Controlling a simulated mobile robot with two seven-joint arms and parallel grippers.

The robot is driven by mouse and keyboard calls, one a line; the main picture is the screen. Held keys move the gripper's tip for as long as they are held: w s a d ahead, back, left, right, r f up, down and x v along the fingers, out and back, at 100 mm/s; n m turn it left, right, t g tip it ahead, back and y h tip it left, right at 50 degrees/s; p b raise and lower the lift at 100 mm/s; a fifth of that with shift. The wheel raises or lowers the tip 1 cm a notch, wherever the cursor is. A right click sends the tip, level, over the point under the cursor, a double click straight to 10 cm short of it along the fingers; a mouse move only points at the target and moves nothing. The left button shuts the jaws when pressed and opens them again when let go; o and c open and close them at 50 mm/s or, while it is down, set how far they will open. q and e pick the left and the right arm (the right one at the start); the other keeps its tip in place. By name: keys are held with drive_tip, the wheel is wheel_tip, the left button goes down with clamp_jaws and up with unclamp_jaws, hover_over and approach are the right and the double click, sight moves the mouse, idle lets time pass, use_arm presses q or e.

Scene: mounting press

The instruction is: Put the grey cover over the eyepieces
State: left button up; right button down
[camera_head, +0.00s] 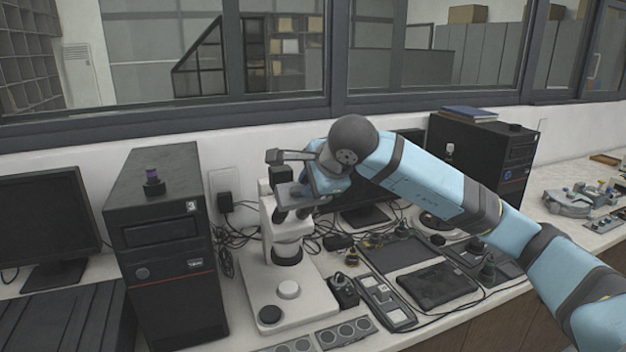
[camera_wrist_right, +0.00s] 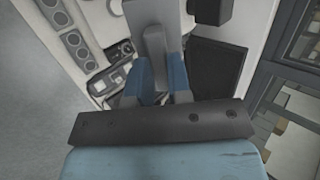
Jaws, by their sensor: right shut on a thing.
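The white microscope (camera_head: 286,228) stands on the bench left of centre, with its dark eyepieces (camera_head: 281,214) near the top. My right gripper (camera_head: 298,186) is just above the eyepieces, and its arm comes in from the right. In the right wrist view its blue fingers (camera_wrist_right: 162,78) are closed on the grey cover (camera_wrist_right: 155,45). The grey cover (camera_head: 289,194) shows in the head view at the eyepieces, partly hidden by the gripper. I cannot tell whether it touches them or how far it is over them. My left gripper is out of view.
A black computer tower (camera_head: 165,235) stands close left of the microscope. Another tower (camera_head: 490,150) stands behind my right arm. Cables, a dark tablet (camera_head: 437,286) and small control boxes (camera_head: 386,303) crowd the bench to the right. A window wall is behind.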

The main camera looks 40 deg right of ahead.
drive_tip(key=b+x, duration=0.2)
drive_tip(key=x, duration=0.1)
drive_tip(key=shift+d+f, duration=0.2)
drive_tip(key=shift+f, duration=0.2)
drive_tip(key=shift+w+d+f+b, duration=0.15)
drive_tip(key=shift+w+f+b, duration=0.15)
drive_tip(key=shift+w+f, duration=0.1)
drive_tip(key=shift+w, duration=0.1)
drive_tip(key=shift+w+f+b, duration=0.3)
drive_tip(key=shift+f+b, duration=0.05)
drive_tip(key=shift+b, duration=0.1)
drive_tip(key=c, duration=1)
unclamp_jaws()
